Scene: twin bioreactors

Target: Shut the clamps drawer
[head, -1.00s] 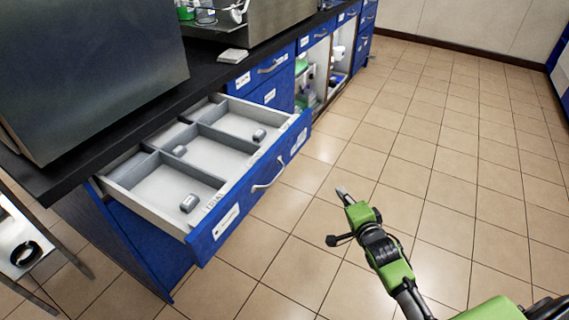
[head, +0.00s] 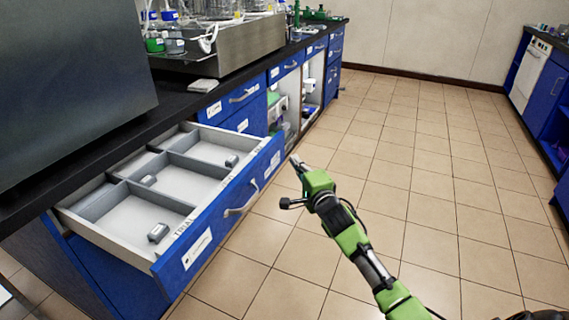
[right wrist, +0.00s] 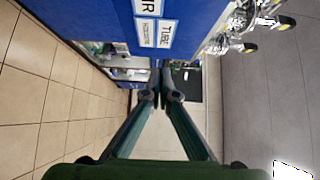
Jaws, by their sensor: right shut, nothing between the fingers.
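The open drawer (head: 268,163) stands out from the blue bench, with a blue front and a pale inside split into compartments by grey dividers. Small grey pieces, such as one at the near end (head: 158,232), lie in it. Its silver bow handle (head: 243,201) is on the front; the labels are too small to read surely. My right gripper (head: 296,161) is shut and empty, above the floor just right of the drawer's far end, apart from the handle. In the right wrist view its fingertips (right wrist: 163,93) meet with nothing between them. My left gripper is out of view.
A large grey box (head: 70,80) stands on the black worktop (head: 175,103). Beyond it is a metal unit (head: 235,52) with bottles. Further shut drawers (head: 240,94) and open shelves line the bench. The tiled floor (head: 430,170) to the right is clear.

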